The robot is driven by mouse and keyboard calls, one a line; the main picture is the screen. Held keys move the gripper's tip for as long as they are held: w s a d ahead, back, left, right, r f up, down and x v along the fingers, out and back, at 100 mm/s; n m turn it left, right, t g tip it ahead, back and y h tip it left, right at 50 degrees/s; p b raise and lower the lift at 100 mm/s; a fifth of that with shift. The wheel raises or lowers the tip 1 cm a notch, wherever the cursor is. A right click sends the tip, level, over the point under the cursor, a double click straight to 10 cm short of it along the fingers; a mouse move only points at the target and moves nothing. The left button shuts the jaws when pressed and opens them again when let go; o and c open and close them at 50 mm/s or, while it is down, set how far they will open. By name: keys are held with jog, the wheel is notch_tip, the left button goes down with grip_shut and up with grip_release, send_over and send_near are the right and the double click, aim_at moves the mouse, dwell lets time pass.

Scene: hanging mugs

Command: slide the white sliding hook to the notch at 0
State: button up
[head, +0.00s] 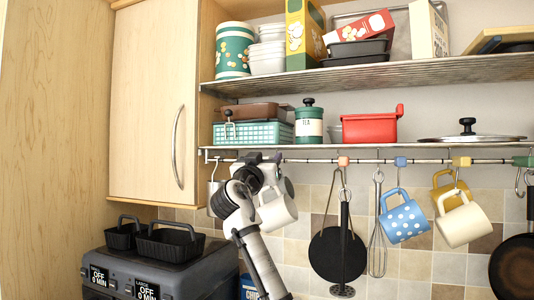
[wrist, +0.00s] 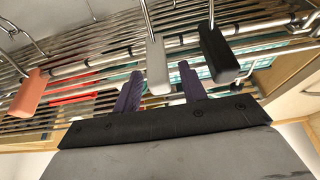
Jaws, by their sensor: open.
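The white sliding hook (wrist: 157,66) hangs on the metal rail in the wrist view, its pale block between my two dark fingers in the picture. I cannot tell whether either finger touches it. My gripper (wrist: 160,78) is open; a gap shows between its fingers. In the head view my gripper (head: 262,160) is up at the rail (head: 310,161), left of the salmon hook, and hides the white hook. A white mug (head: 278,213) hangs just below my gripper. Dark bands show on the rail, but no 0 mark can be read.
A black hook (wrist: 218,53) is close on one side of the white hook; a salmon hook (wrist: 30,94) is farther off on the other. Right along the rail are a blue hook (head: 400,162), a yellow hook (head: 461,162) and hanging mugs. A shelf (head: 370,144) is just above.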

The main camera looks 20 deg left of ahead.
jog(key=shift+w, duration=0.1)
grip_shut()
dwell(0.3)
